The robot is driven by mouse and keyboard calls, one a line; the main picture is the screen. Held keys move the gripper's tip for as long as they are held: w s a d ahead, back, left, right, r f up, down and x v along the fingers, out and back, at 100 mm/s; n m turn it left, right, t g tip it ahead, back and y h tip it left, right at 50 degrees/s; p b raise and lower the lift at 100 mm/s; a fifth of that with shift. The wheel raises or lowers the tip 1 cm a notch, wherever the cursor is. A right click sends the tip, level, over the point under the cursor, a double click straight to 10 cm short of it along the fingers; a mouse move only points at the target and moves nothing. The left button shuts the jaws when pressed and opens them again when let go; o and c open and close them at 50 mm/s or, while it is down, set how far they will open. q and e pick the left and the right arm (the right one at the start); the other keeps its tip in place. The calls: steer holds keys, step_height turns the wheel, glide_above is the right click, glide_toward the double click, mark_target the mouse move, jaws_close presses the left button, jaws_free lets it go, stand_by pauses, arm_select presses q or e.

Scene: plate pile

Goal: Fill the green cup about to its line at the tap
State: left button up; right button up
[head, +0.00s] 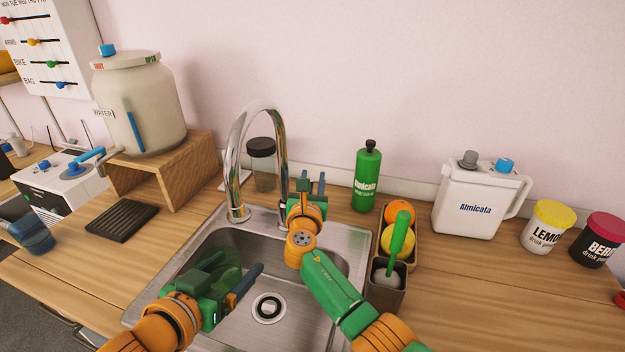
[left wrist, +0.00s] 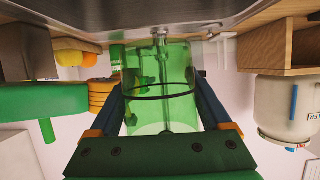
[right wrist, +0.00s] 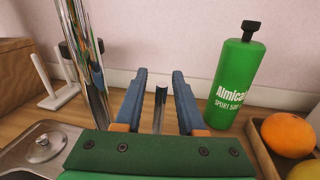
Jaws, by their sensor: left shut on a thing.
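The translucent green cup (head: 228,262) is held over the sink basin by my left gripper (head: 238,288), which is shut on it. In the left wrist view the cup (left wrist: 158,75) sits between the fingers, with a dark line (left wrist: 165,96) around it. I cannot tell a water level in it. The chrome tap (head: 236,150) arches over the back of the sink; its spout end is partly hidden by my right arm. My right gripper (head: 312,186) is behind the sink by the tap. Its fingers are apart, with a thin metal lever (right wrist: 160,105) between them.
The steel sink (head: 190,262) has a drain (head: 268,308). A lidded dark jar (head: 262,165) is behind the tap. A wooden stand (head: 180,172) bears a large water jar (head: 145,105).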

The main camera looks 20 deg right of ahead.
jaws_close()
stand_by(1.2)
